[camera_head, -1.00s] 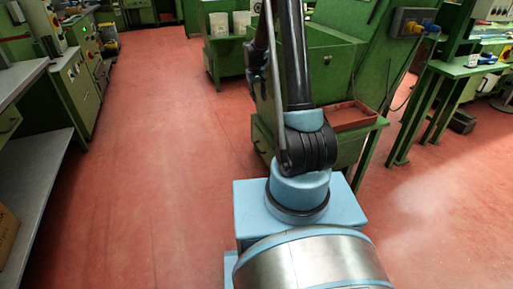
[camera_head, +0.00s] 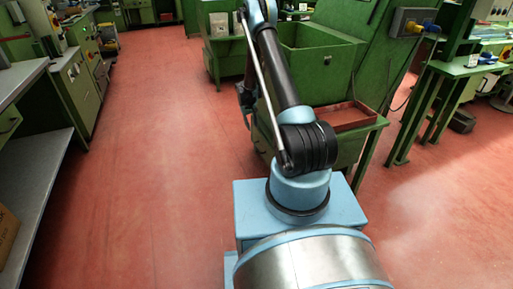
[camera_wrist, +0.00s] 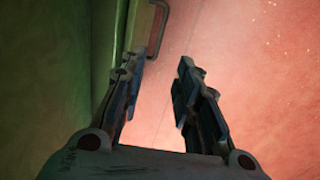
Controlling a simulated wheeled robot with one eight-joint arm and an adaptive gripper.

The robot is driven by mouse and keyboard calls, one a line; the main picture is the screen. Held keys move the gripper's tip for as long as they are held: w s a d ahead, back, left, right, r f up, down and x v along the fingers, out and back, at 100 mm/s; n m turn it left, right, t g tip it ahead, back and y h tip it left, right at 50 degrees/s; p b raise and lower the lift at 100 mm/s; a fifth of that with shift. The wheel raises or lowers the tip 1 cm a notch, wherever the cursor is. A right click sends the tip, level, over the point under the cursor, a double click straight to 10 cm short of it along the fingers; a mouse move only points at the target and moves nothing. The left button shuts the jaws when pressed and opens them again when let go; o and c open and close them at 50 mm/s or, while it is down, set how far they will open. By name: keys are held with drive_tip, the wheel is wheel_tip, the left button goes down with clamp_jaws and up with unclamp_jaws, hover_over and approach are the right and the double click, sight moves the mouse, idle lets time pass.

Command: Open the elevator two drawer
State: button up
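In the wrist view a dark bar handle (camera_wrist: 158,30) stands out from a narrow olive-green front (camera_wrist: 138,32) at the top, on a green cabinet (camera_wrist: 45,70). I take this to be a drawer front, but cannot tell which drawer it is. My gripper (camera_wrist: 157,68) is open, with nothing between its fingers. The handle lies beyond the fingertips, in line with the gap and nearer the left finger. I cannot tell whether the left finger touches the green front. In the head view the drawer front and handle do not show clearly.
In the head view a green machine with a bin (camera_head: 322,78) and a red tray (camera_head: 350,116) stands beside my arm. A grey-topped bench (camera_head: 35,170) is at the left and a green table (camera_head: 465,68) at the right. Red floor (camera_head: 155,150) between is open.

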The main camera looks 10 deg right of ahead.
sight(257, 147)
drive_tip(key=d+f, duration=0.1)
drive_tip(key=f, duration=0.4)
drive_tip(key=d+f, duration=0.1)
drive_tip(key=f, duration=0.5)
drive_tip(key=w+d+f, duration=0.1)
drive_tip(key=f, duration=0.5)
clamp_jaws()
